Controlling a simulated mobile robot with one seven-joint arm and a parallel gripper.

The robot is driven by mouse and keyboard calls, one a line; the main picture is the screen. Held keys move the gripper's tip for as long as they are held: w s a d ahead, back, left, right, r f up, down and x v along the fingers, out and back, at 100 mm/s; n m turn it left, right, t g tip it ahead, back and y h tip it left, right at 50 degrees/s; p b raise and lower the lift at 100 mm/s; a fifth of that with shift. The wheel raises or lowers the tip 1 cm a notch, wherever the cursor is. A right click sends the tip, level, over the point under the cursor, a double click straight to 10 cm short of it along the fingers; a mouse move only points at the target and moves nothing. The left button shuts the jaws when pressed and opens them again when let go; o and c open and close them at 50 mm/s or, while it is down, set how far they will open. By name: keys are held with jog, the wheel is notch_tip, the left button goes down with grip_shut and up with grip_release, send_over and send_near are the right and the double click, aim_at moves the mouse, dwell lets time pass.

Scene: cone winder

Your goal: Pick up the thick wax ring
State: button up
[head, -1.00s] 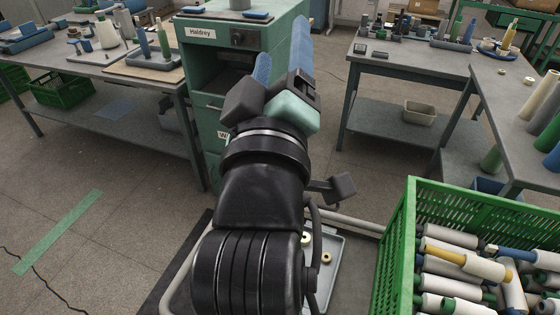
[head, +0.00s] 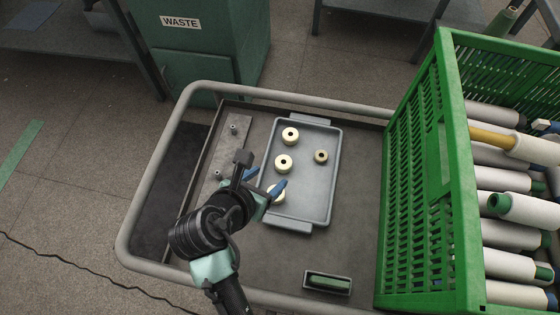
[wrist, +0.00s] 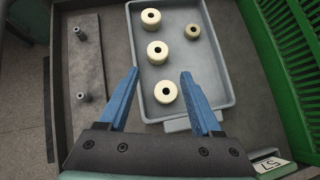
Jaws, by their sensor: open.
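Several wax rings lie in a grey tray (head: 318,190) on my cart deck. Three are larger and cream: a far one (head: 290,135), a middle one (head: 283,163) and a near one (head: 276,194). A smaller, darker ring (head: 321,156) lies to their right. I cannot tell for sure which is the thick one. My gripper (head: 265,182) is open and empty over the tray's left near part, and partly covers the near ring. In the wrist view the near ring (wrist: 166,92) shows between the blue fingers, the middle ring (wrist: 157,52) just beyond the tips.
A green crate (head: 430,190) full of yarn cones stands right of the tray. A plate with pegs (head: 222,150) lies on the left. A small dark box with a green item (head: 328,283) lies in front. A rail (head: 150,170) edges the deck.

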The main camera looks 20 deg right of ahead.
aim_at(282, 164)
jog(key=b+x, duration=0.4)
jog(key=x, duration=0.6)
jog(key=shift+w, duration=0.3)
grip_shut()
